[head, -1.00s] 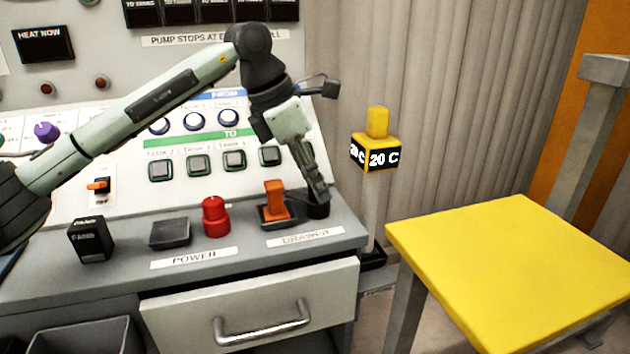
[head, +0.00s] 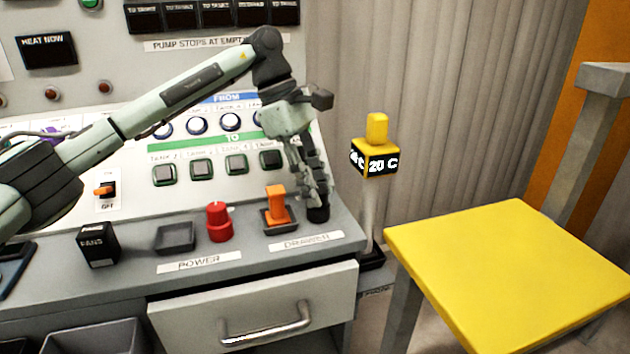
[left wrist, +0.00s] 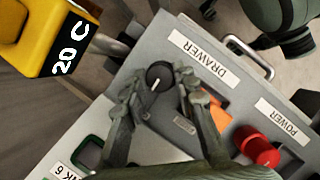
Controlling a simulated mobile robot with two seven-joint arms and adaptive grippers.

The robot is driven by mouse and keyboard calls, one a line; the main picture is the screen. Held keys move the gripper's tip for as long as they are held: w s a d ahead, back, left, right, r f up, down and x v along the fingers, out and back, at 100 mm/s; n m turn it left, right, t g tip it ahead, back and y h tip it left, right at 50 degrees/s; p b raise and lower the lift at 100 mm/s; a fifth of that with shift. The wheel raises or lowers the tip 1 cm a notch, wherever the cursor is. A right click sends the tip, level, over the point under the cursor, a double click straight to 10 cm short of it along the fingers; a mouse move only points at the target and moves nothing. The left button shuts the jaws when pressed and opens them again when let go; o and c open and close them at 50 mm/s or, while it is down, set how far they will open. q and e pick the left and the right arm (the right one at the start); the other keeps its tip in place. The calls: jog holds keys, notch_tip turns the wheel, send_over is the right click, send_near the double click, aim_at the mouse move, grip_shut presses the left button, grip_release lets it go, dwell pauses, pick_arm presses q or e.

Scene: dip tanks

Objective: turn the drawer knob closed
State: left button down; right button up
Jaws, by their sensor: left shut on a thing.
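The black drawer knob (head: 318,214) stands on the console's front ledge by the DRAWER label (head: 306,242). My left gripper (head: 316,196) reaches down onto it from above. In the left wrist view, the round knob (left wrist: 159,75) with a white pointer line sits between the fingertips of my left gripper (left wrist: 158,88), which is shut on it. The grey drawer (head: 255,313) with its metal handle (head: 266,325) is below the ledge, with a dark gap above its front. My right gripper is not in view.
An orange switch (head: 277,205) stands close left of the knob, with a red knob (head: 218,222) farther left. A yellow 20 C block (head: 376,160) on a post and a yellow-topped stool (head: 510,255) are to the right.

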pick_arm(q)
jog(key=shift+m, duration=0.3)
dwell(0.4)
jog(key=c, duration=1.2)
grip_release()
jog(key=shift+r, duration=0.1)
jog(key=v, duration=1.2)
jog(key=shift+w+d, duration=0.1)
jog(key=shift+w, duration=0.1)
